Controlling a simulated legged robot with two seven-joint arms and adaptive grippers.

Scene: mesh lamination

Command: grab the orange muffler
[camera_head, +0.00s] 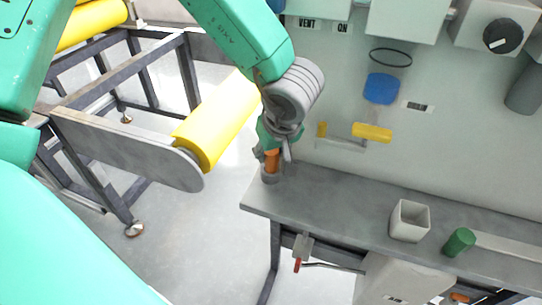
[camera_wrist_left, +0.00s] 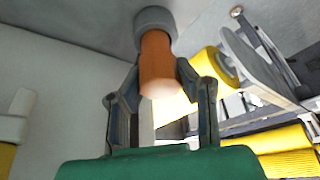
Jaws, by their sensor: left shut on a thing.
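The orange muffler (camera_head: 272,160) stands upright in a grey round holder (camera_head: 269,176) at the left end of the grey bench. In the left wrist view the muffler (camera_wrist_left: 158,62) shows as an orange cylinder with the grey holder (camera_wrist_left: 154,20) at its far end. My left gripper (camera_head: 272,150) is above the bench end at the muffler. In the left wrist view its two fingers (camera_wrist_left: 160,75) are on both sides of the muffler and shut on it. My right gripper is in neither view.
The grey bench (camera_head: 340,205) carries a square beige cup (camera_head: 410,221) and a green cylinder (camera_head: 459,242). A wall panel with a blue knob (camera_head: 382,88) and a yellow handle (camera_head: 372,132) rises behind. A yellow roller (camera_head: 217,120) on a metal frame is close on the left.

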